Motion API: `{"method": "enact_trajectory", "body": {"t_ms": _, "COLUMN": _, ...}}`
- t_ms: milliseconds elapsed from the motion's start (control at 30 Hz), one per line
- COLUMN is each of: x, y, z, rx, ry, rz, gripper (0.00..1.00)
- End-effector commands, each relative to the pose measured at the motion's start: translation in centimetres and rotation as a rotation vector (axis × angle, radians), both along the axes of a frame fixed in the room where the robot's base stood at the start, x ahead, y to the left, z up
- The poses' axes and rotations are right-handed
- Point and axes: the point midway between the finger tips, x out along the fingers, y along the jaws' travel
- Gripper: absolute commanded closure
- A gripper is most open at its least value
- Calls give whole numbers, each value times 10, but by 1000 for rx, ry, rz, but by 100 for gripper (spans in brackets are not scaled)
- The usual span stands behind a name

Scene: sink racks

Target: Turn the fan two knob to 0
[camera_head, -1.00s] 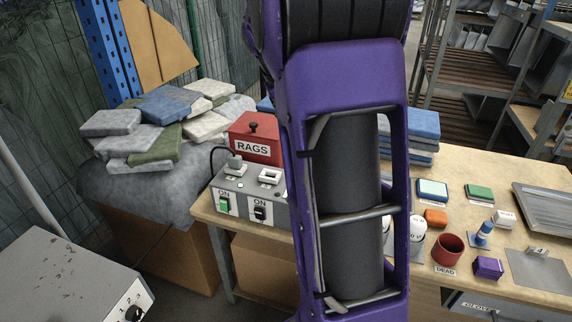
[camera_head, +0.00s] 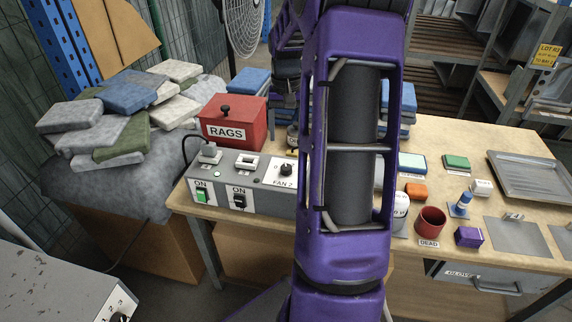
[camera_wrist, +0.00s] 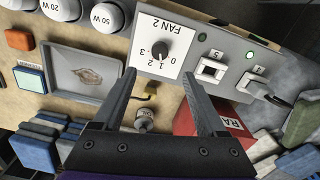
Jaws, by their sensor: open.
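The fan two knob (camera_wrist: 158,53) is a round dark dial on a white plate lettered FAN 2, on the grey control box. It also shows in the head view (camera_head: 287,169), just left of my arm. Its number marks show in the wrist view, but I cannot tell surely which one the pointer faces. My gripper (camera_wrist: 158,73) is open and empty in the wrist view. Its two fingers appear on either side of the knob's line of sight, with the tips apart from the knob. In the head view my arm hides most of the gripper.
A red DEAD cup (camera_head: 430,221) and small items lie to the right.

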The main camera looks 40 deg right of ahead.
Motion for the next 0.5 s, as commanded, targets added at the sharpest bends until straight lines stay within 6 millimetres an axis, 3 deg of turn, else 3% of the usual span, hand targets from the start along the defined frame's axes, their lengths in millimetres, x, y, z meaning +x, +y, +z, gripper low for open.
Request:
{"method": "enact_trajectory", "body": {"t_ms": 200, "x": -1, "y": 0, "z": -51, "rx": 3, "ry": 4, "rz": 0, "gripper": 26}}
{"method": "enact_trajectory", "body": {"t_ms": 500, "x": 0, "y": 0, "z": -101, "rx": 1, "ry": 3, "rz": 0, "gripper": 26}}
